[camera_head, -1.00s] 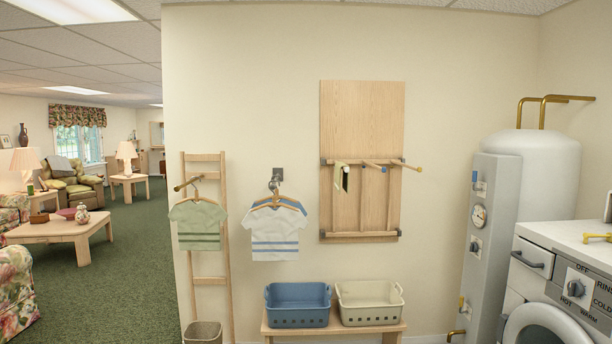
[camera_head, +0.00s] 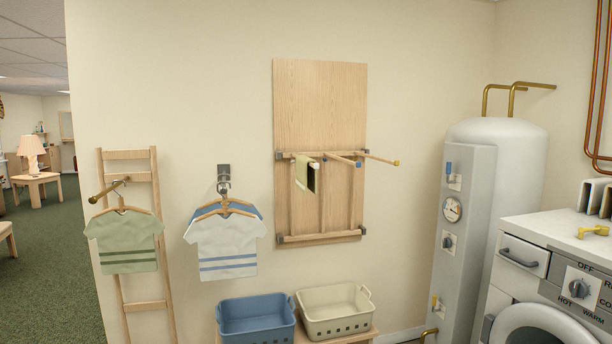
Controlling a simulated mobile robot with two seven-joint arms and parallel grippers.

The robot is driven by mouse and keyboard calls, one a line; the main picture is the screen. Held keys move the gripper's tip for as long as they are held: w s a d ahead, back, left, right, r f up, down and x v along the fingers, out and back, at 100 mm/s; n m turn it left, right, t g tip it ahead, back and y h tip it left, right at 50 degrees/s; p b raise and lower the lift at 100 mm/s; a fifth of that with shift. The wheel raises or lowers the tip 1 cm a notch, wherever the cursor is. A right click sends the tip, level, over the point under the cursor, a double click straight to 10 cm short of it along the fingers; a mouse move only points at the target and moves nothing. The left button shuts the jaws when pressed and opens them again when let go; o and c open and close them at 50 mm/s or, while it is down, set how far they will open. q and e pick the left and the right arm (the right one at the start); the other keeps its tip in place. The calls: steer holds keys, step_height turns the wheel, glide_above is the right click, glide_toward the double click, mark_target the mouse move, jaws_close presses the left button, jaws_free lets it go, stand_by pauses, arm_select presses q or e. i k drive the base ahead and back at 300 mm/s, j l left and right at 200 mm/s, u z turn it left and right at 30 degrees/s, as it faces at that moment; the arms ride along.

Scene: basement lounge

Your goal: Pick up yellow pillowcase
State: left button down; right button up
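A pale yellow-green cloth (camera_head: 303,172), which may be the yellow pillowcase, hangs folded over the left peg of a wooden wall rack (camera_head: 320,105). Its right side looks dark. The other pegs of the rack carry no cloth; one has a blue tip (camera_head: 358,164) and one a yellow tip (camera_head: 396,163). Neither of my grippers is in view.
A blue basket (camera_head: 257,322) and a cream basket (camera_head: 335,312) stand on a low bench below the rack. A green shirt (camera_head: 125,242) and a white shirt (camera_head: 226,247) hang to the left. A water tank (camera_head: 497,180) and a washer (camera_head: 545,290) stand right.

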mark_target(306, 174)
steer(key=i+l+u, duration=0.2)
steer(key=i, duration=0.25)
steer(key=i+l+u, duration=0.15)
steer(key=i+l, duration=0.3)
steer(key=i+l+u, duration=0.2)
steer(key=i+l, duration=0.2)
steer(key=i+l+u, duration=0.15)
steer(key=i+l, duration=0.25)
steer(key=i+l+u, duration=0.2)
steer(key=i+l, duration=0.15)
steer(key=l, duration=0.25)
steer(key=i+l+u, duration=0.2)
steer(key=l, duration=0.35)
steer(key=i, duration=0.1)
